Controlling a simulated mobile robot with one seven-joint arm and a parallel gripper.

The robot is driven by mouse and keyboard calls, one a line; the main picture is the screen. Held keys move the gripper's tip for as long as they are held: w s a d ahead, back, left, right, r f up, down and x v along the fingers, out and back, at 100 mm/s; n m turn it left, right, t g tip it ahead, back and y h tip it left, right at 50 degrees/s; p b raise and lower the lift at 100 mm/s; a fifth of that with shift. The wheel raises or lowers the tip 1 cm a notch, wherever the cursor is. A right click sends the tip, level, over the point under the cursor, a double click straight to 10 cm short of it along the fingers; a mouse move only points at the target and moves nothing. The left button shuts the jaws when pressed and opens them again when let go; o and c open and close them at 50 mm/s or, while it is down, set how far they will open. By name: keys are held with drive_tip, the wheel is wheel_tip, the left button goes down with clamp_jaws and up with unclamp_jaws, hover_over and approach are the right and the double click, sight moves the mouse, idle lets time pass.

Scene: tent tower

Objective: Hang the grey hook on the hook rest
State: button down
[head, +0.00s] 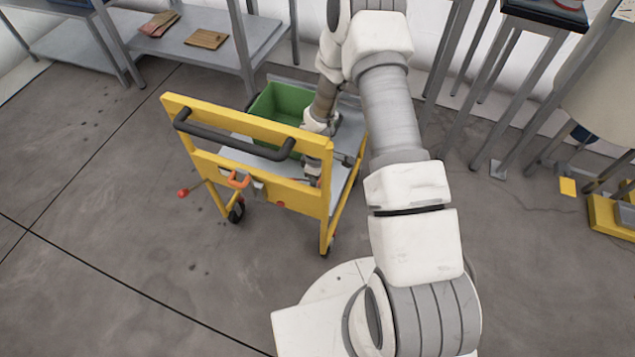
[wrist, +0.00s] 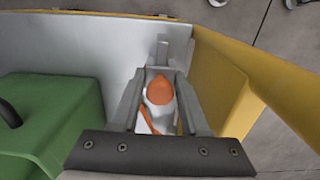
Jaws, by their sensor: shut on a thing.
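In the wrist view, the fingers of my gripper (wrist: 161,72) are shut on a grey piece (wrist: 162,50), which looks like the grey hook and sticks out past the fingertips. Its full shape is hidden by the fingers. An orange-and-white object (wrist: 159,90) shows between the fingers; I cannot tell whether they touch it. In the head view, my gripper (head: 314,168) is low over the cart, partly hidden behind its yellow end panel. I cannot surely pick out the hook rest. An orange hook-like piece (head: 238,181) is on the panel's outer side.
The yellow cart (head: 180,105) has a dark handle bar (head: 232,143) across its end. A green bin (head: 268,104) stands on it, left of my gripper in the wrist view. A shelf (head: 232,55) is behind. The floor to the left is clear.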

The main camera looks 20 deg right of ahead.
drive_tip(key=shift+f, duration=0.2)
drive_tip(key=shift+c, duration=1.6)
unclamp_jaws()
wheel_tip(320, 180, up, 17)
drive_tip(key=p, duration=0.5)
drive_tip(key=shift+r+p, duration=0.2)
drive_tip(key=shift+p, duration=0.1)
drive_tip(key=shift+a, duration=0.1)
